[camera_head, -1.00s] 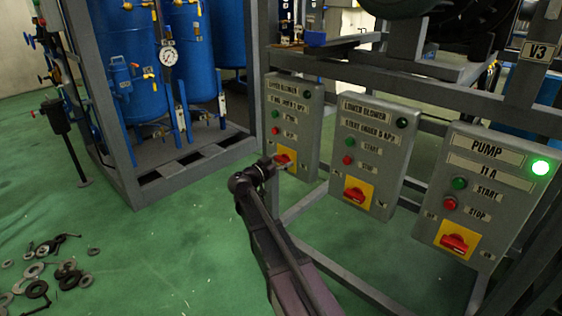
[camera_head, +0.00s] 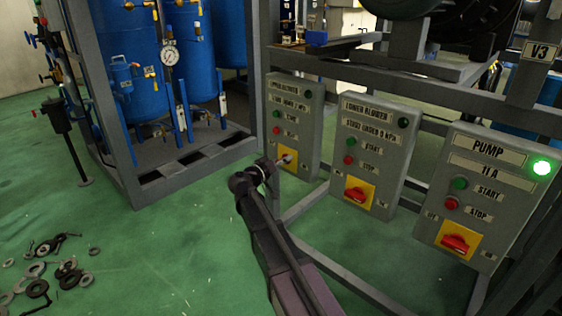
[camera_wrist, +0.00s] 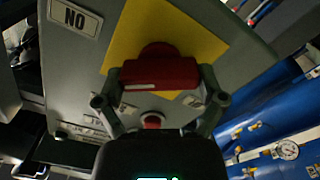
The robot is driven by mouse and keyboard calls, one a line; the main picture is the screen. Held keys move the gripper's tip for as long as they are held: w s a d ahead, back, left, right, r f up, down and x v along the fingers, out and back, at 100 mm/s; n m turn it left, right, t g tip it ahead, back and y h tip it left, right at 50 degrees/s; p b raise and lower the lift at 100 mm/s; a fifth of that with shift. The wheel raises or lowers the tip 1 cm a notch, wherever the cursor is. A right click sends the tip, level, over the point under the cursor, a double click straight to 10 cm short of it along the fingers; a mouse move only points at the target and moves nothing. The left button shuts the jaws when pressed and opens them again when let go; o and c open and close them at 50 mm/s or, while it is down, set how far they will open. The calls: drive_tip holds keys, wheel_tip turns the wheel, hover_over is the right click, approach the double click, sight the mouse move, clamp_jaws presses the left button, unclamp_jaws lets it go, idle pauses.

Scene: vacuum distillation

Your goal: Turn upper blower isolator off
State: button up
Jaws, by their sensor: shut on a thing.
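The upper blower box (camera_head: 303,100) is the leftmost of three grey control boxes in the head view. Its isolator has a red handle (camera_wrist: 160,73) on a yellow plate (camera_wrist: 195,35), seen close up in the wrist view. The handle lies at an angle to the plate's edges. My gripper (camera_wrist: 162,80) is shut on this handle, with one finger at each end of it. In the head view my gripper (camera_head: 276,165) reaches the lower part of the box and hides most of the isolator. An ON label (camera_wrist: 75,17) shows upside down beside the plate.
The lower blower box (camera_head: 372,110) and the pump box (camera_head: 487,170) stand to the right, each with a red isolator on yellow. The pump's green lamp (camera_head: 540,168) is lit. A grey frame post (camera_head: 109,110) and blue tanks are left. Loose rings (camera_head: 66,264) lie on the floor.

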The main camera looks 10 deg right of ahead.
drive_tip(key=n, duration=0.5)
drive_tip(key=shift+d+f+n, duration=0.1)
drive_tip(key=shift+d+n, duration=0.05)
drive_tip(key=shift+n, duration=0.15)
drive_tip(key=n, duration=0.5)
drive_tip(key=shift+f+n, duration=0.1)
drive_tip(key=shift+n, duration=0.2)
drive_tip(key=o, duration=0.8)
drive_tip(key=shift+a, duration=0.2)
drive_tip(key=shift+s+a, duration=0.25)
drive_tip(key=shift+a, duration=0.1)
drive_tip(key=v, duration=1.1)
